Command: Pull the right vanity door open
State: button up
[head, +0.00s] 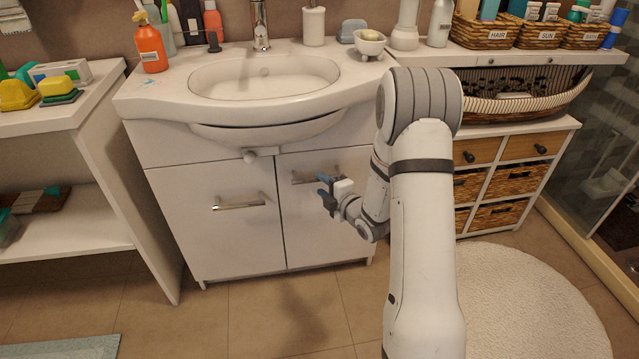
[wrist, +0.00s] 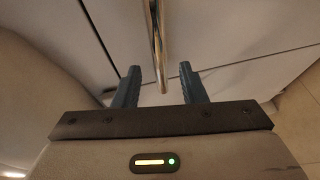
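The right vanity door (head: 315,235) is white and looks shut, flush with the left door. Its metal bar handle (head: 302,178) is near the door's top, partly hidden by my gripper in the head view. My gripper (head: 324,190) is in front of this door at the handle's right end. In the wrist view my gripper (wrist: 159,68) is open, with two dark fingers apart. The handle (wrist: 157,40) shows as a shiny bar running in from the top, its end appearing between the fingertips. I cannot tell whether a finger touches it.
The left vanity door (head: 215,235) has its own bar handle (head: 238,203). The sink (head: 265,80) juts out above the doors. A wicker drawer unit (head: 515,180) stands to the right, and a white shelf (head: 75,120) to the left. The tiled floor (head: 270,315) in front is clear.

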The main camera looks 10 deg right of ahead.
aim_at(317, 181)
jog(key=x, duration=0.5)
jog(key=shift+b, duration=0.35)
grip_shut()
